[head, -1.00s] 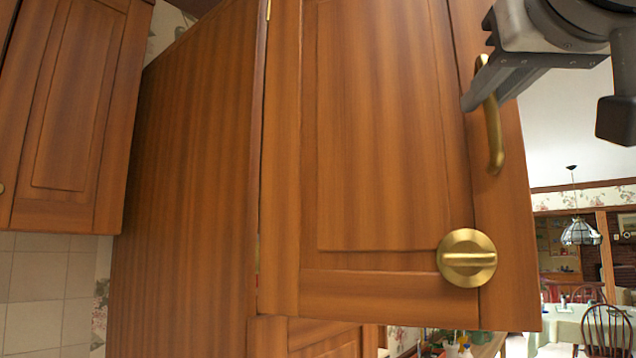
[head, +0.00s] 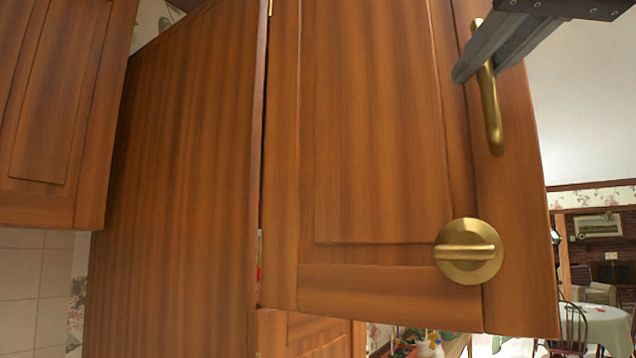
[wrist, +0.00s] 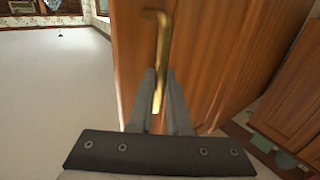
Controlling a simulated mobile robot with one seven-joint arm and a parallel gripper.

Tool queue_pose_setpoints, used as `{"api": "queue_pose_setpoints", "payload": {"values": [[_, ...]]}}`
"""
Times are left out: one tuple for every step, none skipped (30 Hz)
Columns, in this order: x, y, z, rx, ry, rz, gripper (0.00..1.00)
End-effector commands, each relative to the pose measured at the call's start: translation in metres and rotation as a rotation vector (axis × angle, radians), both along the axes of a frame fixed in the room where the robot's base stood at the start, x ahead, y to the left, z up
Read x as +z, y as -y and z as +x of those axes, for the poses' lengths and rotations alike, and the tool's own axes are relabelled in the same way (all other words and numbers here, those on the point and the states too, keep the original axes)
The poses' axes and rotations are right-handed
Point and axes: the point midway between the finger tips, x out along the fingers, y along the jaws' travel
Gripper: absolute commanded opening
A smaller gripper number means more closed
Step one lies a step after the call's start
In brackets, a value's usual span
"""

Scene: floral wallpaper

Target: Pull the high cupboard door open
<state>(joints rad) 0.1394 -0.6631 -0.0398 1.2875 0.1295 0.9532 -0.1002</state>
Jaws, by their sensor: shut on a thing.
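The high cupboard door (head: 375,150) is brown wood with a framed panel and fills the middle of the head view. Its brass bar handle (head: 491,115) runs up and down on the right stile. My gripper (head: 470,75) reaches in from the upper right and is shut on the upper part of this handle. In the wrist view the fingers of my gripper (wrist: 159,85) lie on either side of the handle (wrist: 162,50). A narrow gap shows along the door's left, hinged edge. I cannot tell how far the door stands open.
A round brass knob (head: 468,252) sits low on the door's right side. Another cupboard (head: 60,110) hangs at the left. A lower door (head: 305,335) is beneath. A dining table (head: 600,320) and chairs stand far off at right.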

Motion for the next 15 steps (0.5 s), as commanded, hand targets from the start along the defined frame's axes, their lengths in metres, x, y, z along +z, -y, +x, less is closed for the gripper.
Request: {"api": "queue_pose_setpoints", "payload": {"values": [[0.0006, -0.0019, -0.0005, 0.004, 0.002, 0.000, 0.00], [0.0007, -0.0020, -0.0006, 0.005, 0.002, 0.000, 0.00], [0.0007, -0.0022, -0.0007, 0.005, 0.002, 0.000, 0.00], [0.0007, -0.0022, -0.0007, 0.005, 0.002, 0.000, 0.00], [0.0007, -0.0024, -0.0007, 0.005, 0.002, 0.000, 0.00], [0.0007, -0.0024, -0.0007, 0.005, 0.002, 0.000, 0.00], [0.0008, -0.0024, -0.0007, 0.005, 0.002, 0.000, 0.00], [0.0008, -0.0024, -0.0007, 0.005, 0.002, 0.000, 0.00], [0.0008, -0.0023, -0.0006, 0.005, 0.002, 0.000, 0.00], [0.0008, -0.0023, -0.0006, 0.005, 0.002, 0.000, 0.00], [0.0008, -0.0023, -0.0006, 0.005, 0.002, 0.000, 0.00], [0.0008, -0.0023, -0.0006, 0.005, 0.002, 0.000, 0.00], [0.0008, -0.0023, -0.0006, 0.005, 0.002, 0.000, 0.00], [0.0008, -0.0022, -0.0006, 0.005, 0.002, 0.000, 0.21], [0.0008, -0.0022, -0.0006, 0.005, 0.002, 0.000, 0.29]]}}
